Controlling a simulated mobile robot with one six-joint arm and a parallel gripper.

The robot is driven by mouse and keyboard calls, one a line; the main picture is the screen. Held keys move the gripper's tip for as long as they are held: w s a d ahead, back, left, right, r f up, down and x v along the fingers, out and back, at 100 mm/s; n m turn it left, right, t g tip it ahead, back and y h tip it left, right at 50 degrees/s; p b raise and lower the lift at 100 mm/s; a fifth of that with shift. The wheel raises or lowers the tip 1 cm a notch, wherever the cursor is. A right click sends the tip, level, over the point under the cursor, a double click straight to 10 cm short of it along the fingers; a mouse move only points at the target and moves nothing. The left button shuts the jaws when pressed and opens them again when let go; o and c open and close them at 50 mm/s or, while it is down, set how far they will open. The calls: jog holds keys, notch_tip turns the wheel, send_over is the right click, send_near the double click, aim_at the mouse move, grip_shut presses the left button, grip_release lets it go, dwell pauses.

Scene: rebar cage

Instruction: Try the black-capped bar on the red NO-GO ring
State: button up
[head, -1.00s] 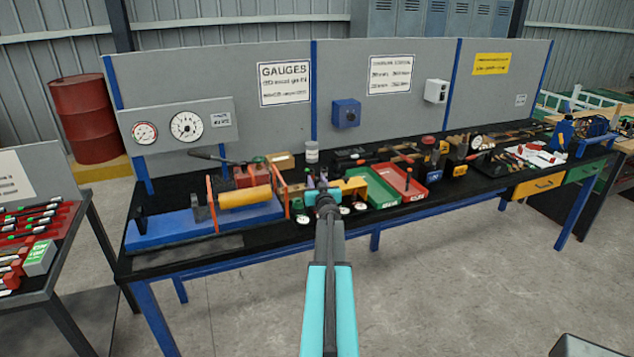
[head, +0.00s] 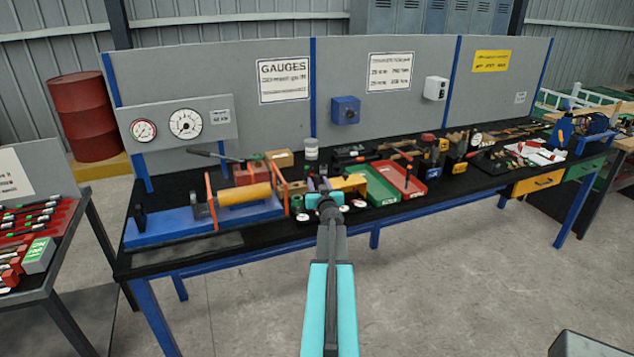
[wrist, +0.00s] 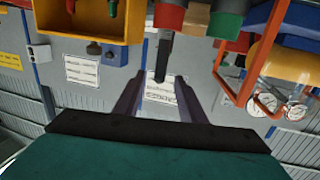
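My gripper (wrist: 161,80) shows from behind in the wrist view, its two grey-purple fingers apart with a gap on each side. In the head view my gripper (head: 324,192) is over the front edge of the bench, small and partly hidden by my arm. A dark, thin bar (wrist: 163,58) stands between the fingertips in the wrist view, which looks upside down. Its other end meets or passes behind a red cylinder (wrist: 168,18), perhaps the NO-GO ring; I cannot tell which. A green cylinder (wrist: 227,22) is beside it. I cannot make out a black cap.
A yellow holder (wrist: 85,25) is close on the left in the wrist view. An orange frame (wrist: 262,70) and a blue bench fixture (head: 170,228) stand at the other side. Green (head: 383,192) and red (head: 415,188) trays lie right of my gripper. The floor in front is clear.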

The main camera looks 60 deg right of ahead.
jog(key=v, duration=0.9)
jog(key=shift+s+a+b, duration=0.25)
jog(key=shift+b, duration=0.15)
jog(key=shift+a, duration=0.1)
dwell(1.4)
